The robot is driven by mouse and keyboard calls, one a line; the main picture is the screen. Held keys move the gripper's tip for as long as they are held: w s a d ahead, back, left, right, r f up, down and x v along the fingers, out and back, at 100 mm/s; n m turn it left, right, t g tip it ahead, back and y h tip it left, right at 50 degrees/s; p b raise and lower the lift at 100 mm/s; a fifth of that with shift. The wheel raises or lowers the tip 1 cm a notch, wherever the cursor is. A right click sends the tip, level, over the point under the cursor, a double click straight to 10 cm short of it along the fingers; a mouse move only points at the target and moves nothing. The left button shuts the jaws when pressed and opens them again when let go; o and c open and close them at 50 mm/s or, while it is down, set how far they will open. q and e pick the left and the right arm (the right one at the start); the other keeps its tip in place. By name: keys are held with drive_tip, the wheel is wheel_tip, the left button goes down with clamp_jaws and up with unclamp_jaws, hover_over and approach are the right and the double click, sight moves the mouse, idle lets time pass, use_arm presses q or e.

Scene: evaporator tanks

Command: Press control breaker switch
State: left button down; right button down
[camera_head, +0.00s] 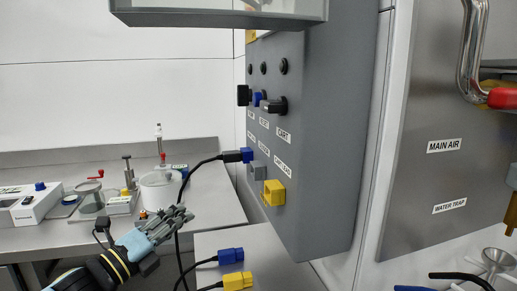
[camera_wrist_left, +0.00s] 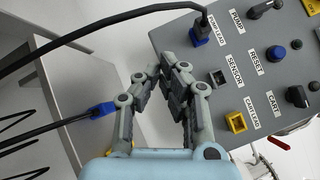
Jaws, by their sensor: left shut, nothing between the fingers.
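The grey control panel (camera_head: 325,150) stands on the right of centre in the head view. Its face carries black and blue knobs and buttons; I cannot pick out a label reading control breaker. The wrist view shows a black knob by PUMP (camera_wrist_left: 262,9), a blue RESET button (camera_wrist_left: 276,53) and a black CART knob (camera_wrist_left: 297,96). My left gripper (camera_head: 186,213) is shut and empty, left of and below the panel in the head view. In the wrist view its fingertips (camera_wrist_left: 168,78) appear beside the panel's lead sockets. My right gripper is not in view.
A blue plug with a black cable (camera_head: 246,155) sits in the panel. A yellow socket (camera_head: 273,193) is below it. Loose blue (camera_head: 231,255) and yellow (camera_head: 237,281) plugs lie on a lower surface. A bench (camera_head: 215,200) holds lab items at left.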

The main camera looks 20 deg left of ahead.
use_arm(q)
drive_tip(key=s+d+r+m+g+h, duration=0.2)
drive_tip(key=d+r+m+h, duration=0.2)
drive_tip(key=r+m, duration=0.4)
drive_tip(key=s+d+r+m+g+h+p, duration=0.1)
drive_tip(key=s+d+r+m+g+h, duration=0.1)
drive_tip(key=r+m+h, duration=0.4)
drive_tip(key=s+d+r+m+g+h+p, duration=0.1)
drive_tip(key=s+d+r+m+h, duration=0.3)
drive_tip(key=r+m, duration=0.6)
wheel_tip(320, 180, up, 5)
drive_tip(key=shift+s+d+f+g+h, duration=0.15)
drive_tip(key=shift+d+g+h, duration=0.55)
drive_tip(key=shift+d+g, duration=0.1)
drive_tip(key=p+x, duration=0.6)
drive_tip(key=x, duration=0.4)
